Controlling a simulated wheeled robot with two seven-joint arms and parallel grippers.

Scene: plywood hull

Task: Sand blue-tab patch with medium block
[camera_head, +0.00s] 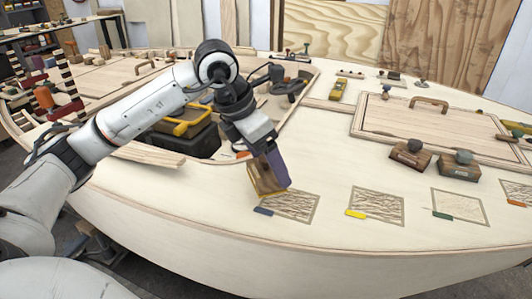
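My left gripper (264,156) reaches down from the left and appears shut on a brown and tan sanding block (262,182). A purple-grey face shows at the block's right side. The block is tilted, at the upper left corner of a scribbled square patch (294,206). I cannot tell whether it touches the surface. A blue tab (263,211) lies at that patch's lower left corner. Two other brown blocks with grey knobs (410,154) (460,166) stand to the right. No size marks are readable. My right gripper is out of view.
Patches with a yellow tab (355,214), a green tab (442,215) and an orange tab (517,203) lie to the right. A framed hatch panel (430,125) with a handle is behind the blocks. An open recess holds a black case with yellow handle (190,125). The hull's edge curves in front.

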